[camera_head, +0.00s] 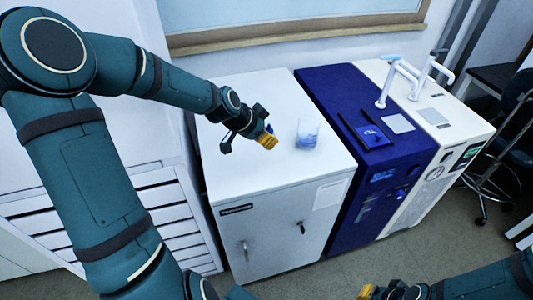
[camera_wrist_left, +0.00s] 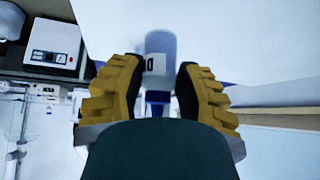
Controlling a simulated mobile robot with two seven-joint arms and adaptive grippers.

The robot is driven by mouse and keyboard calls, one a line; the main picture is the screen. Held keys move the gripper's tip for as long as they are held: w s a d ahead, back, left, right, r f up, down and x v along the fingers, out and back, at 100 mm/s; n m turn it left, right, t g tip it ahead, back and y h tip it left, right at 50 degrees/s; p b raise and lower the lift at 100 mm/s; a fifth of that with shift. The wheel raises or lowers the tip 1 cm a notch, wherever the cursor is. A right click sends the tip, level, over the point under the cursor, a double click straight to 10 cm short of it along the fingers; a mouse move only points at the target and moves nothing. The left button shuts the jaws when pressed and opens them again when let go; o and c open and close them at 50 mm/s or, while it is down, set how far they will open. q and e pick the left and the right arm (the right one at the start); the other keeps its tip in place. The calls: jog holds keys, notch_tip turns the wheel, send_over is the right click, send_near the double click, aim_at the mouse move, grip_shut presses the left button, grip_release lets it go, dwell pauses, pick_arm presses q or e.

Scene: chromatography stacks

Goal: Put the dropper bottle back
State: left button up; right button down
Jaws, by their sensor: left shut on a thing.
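My left gripper (camera_head: 268,139) is above the top of the white cabinet, left of a clear container with bluish contents (camera_head: 307,132). In the left wrist view its yellow fingers (camera_wrist_left: 160,82) are shut on the dropper bottle, whose blue cap (camera_wrist_left: 158,98) shows between them. A white and black label shows above the cap. A pale translucent cylinder lies beyond the label; I cannot tell if it is the bottle's body or the container. In the head view the bottle is mostly hidden by the fingers. My right gripper (camera_head: 378,291) is at the bottom edge, partly cut off, its fingers unclear.
The white cabinet (camera_head: 262,194) has free room on its top around the container. A blue instrument (camera_head: 335,95) and a white one (camera_head: 440,118) with white taps stand against its right side. A window ledge (camera_head: 300,33) runs behind. A stool (camera_head: 505,165) stands far right.

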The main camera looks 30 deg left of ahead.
aim_at(264, 147)
pick_arm(q)
jog(key=shift+f+b, duration=0.6)
jog(key=shift+f, duration=1.9)
jog(key=shift+f, duration=0.1)
jog(key=o, duration=0.7)
jog(key=shift+c, duration=0.2)
jog(key=shift+s+r, duration=0.1)
jog(key=shift+r, duration=0.2)
jog(key=p+v, duration=0.7)
jog(key=v, duration=0.4)
jog(key=shift+s+r, duration=0.25)
